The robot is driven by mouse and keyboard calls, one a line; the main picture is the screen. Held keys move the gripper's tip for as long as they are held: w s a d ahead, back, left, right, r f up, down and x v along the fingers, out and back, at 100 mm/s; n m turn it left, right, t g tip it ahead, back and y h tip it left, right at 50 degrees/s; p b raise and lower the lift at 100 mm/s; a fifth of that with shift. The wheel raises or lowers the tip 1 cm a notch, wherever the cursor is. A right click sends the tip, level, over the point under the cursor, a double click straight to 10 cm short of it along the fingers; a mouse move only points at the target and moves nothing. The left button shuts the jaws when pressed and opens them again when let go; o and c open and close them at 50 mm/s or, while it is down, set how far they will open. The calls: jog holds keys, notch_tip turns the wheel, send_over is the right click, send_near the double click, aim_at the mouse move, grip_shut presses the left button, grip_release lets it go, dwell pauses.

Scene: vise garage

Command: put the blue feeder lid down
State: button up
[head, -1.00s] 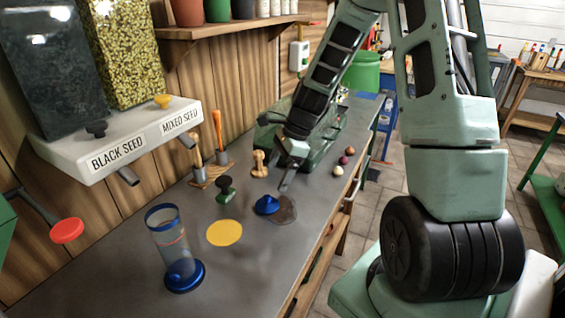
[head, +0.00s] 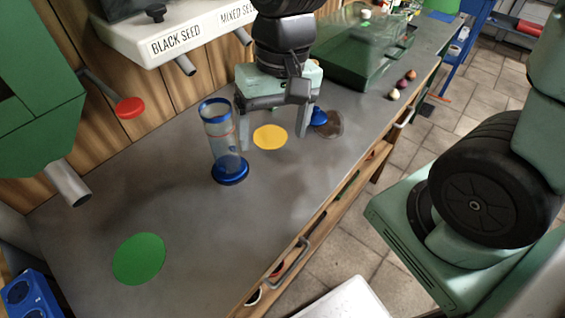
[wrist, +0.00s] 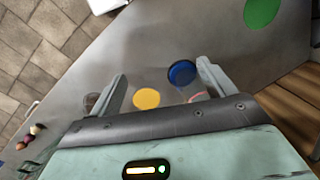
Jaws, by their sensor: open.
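In the wrist view my gripper (wrist: 161,84) spans the yellow disc (wrist: 146,98), and the blue base (wrist: 183,73) shows near one finger. I cannot make out the lid there.
A green disc (head: 139,258) lies at the front left of the bench. A dark green case (head: 355,50) and several small balls (head: 402,84) are at the back right. The seed dispenser (head: 170,40) hangs on the wall. The front middle of the bench is clear.

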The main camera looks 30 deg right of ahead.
jog(key=s+a+n+h, duration=0.1)
jog(key=s+a+n, duration=0.2)
jog(key=s+n, duration=0.5)
jog(key=shift+s+r+n, duration=0.15)
jog(key=shift+r+n, duration=0.25)
